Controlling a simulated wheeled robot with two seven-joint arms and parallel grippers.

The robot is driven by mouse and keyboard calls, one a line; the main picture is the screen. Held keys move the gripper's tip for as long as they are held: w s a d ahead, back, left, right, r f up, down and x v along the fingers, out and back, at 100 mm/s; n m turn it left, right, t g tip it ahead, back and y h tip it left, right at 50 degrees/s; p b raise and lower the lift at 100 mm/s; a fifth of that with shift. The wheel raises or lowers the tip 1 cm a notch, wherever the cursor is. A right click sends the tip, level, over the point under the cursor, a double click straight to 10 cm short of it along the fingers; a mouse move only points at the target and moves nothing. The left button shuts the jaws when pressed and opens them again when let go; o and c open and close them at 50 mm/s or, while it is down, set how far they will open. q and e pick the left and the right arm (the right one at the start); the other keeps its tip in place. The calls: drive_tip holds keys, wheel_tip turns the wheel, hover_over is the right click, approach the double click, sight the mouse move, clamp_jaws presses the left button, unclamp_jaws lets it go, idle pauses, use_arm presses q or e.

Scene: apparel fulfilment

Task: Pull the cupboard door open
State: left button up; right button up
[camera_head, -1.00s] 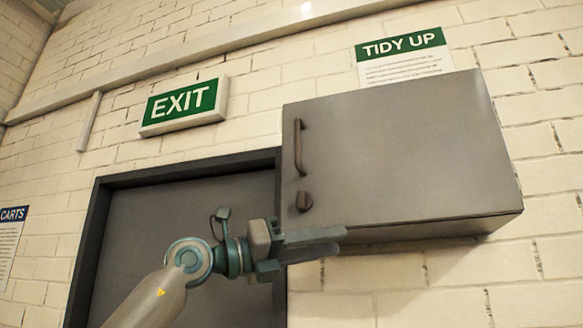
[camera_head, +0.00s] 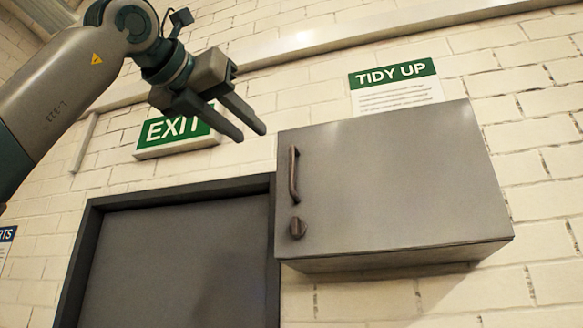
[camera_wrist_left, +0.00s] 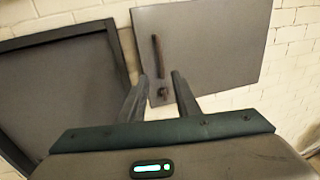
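The grey wall cupboard (camera_head: 400,190) hangs on the brick wall at the right of the head view, its door shut. A brown vertical bar handle (camera_head: 294,174) is on the door's left side, with a round knob (camera_head: 297,228) below it. My left gripper (camera_head: 241,126) is open and empty, above and to the left of the handle in the head view. In the left wrist view the cupboard (camera_wrist_left: 215,45) and handle (camera_wrist_left: 157,55) lie beyond the open fingers (camera_wrist_left: 160,92), and the knob (camera_wrist_left: 163,92) shows between the fingertips. My right gripper is not in view.
A dark-framed grey door (camera_head: 185,260) stands left of and below the cupboard. A green EXIT sign (camera_head: 175,132) is partly behind my left gripper. A TIDY UP sign (camera_head: 393,82) is above the cupboard. A rail (camera_head: 330,45) runs along the wall above.

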use_arm(q)
drive_tip(key=shift+w, duration=0.15)
drive_tip(key=p, duration=0.8)
approach(290, 166)
drive_tip(key=x, duration=1)
drive_tip(key=shift+w+d, duration=0.2)
drive_tip(key=shift+w, duration=0.1)
drive_tip(key=shift+f, duration=0.1)
clamp_jaws()
